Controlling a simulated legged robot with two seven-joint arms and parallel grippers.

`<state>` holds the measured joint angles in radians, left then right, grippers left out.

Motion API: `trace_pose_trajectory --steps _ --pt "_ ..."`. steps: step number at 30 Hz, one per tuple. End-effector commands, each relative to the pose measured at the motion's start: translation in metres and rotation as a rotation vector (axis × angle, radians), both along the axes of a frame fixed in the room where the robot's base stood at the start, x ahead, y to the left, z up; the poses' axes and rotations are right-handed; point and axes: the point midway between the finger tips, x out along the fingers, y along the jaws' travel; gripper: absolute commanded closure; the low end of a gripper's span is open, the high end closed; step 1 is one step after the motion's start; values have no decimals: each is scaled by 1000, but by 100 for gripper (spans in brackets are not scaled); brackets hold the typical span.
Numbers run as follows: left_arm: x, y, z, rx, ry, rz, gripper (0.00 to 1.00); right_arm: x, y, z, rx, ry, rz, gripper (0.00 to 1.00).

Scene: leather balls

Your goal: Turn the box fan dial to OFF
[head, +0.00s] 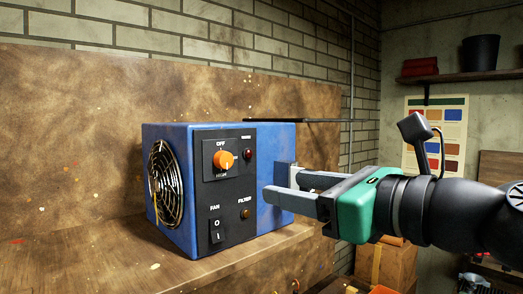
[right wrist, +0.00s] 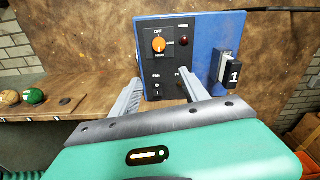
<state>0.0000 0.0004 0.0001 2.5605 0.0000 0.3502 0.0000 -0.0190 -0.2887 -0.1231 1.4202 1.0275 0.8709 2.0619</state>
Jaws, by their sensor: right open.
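The blue box fan (head: 275,140) stands on a wooden bench, its round grille facing left and its black control panel facing me. My left gripper is not in view.
A dark block marked 1 (right wrist: 232,75) juts from the fan's right side. Balls (right wrist: 34,95) lie on the bench at left in the wrist view.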

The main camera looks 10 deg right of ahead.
Motion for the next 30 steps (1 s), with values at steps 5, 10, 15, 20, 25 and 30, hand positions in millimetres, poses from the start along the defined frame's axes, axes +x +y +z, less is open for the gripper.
trace_pose_trajectory --steps 5,10,15,20,25,30 --pt "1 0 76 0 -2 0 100 9 -19 23 681 516 60 47" --pt "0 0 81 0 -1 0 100 12 -24 18 922 686 87 47" --pt "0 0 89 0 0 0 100 34 -3 17 920 688 86 47" --pt "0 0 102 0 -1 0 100 65 26 18 917 687 85 47" --pt "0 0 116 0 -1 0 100 97 57 18 917 687 85 47" --pt "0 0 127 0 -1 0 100 120 80 18 916 683 86 47"
